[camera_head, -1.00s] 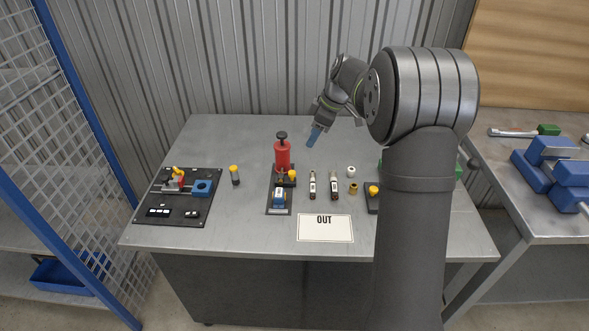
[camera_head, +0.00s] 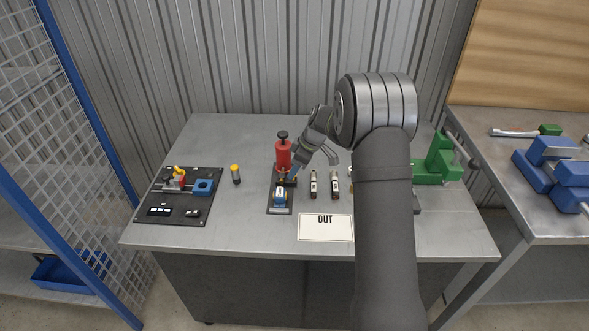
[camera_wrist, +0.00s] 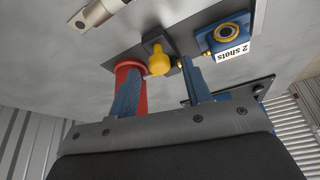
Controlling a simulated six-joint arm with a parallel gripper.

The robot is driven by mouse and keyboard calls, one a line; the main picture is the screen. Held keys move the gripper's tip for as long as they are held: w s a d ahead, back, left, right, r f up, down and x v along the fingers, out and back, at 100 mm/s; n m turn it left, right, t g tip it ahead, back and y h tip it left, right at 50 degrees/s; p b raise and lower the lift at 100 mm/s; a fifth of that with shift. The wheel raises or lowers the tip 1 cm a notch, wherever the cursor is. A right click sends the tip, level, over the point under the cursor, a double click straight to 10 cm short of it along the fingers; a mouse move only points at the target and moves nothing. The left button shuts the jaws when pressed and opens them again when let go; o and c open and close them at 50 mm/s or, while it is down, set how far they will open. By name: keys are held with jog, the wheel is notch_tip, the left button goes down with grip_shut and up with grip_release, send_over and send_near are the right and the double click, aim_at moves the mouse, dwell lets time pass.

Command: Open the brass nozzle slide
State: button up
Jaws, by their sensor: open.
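A black plate (camera_head: 271,209) at the middle of the table carries a red pump bottle (camera_head: 283,153) with a black top and a blue block. In the wrist view the blue block (camera_wrist: 222,34) has a brass ring and a label reading "2 shots". A small brass tip (camera_wrist: 180,64) shows at its side, beside a yellow knob (camera_wrist: 158,60) on a dark block. I cannot tell which brass part is the slide. My gripper (camera_head: 295,174) is open and empty over this fixture. Its blue fingers (camera_wrist: 159,68) stand either side of the yellow knob, with no clear contact.
A black panel (camera_head: 205,212) lies at left, with a yellow-capped cylinder (camera_head: 235,175) beside it. A green vice (camera_head: 435,165) is at right. The red bottle stands close to my gripper.

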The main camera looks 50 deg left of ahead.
jog(key=shift+s+a+f, duration=0.1)
jog(key=shift+a+f, duration=0.1)
jog(key=shift+f, duration=0.35)
grip_shut()
jog(key=shift+w+a, duration=0.3)
jog(key=shift+a, duration=0.05)
grip_release()
jog(key=shift+r, duration=0.1)
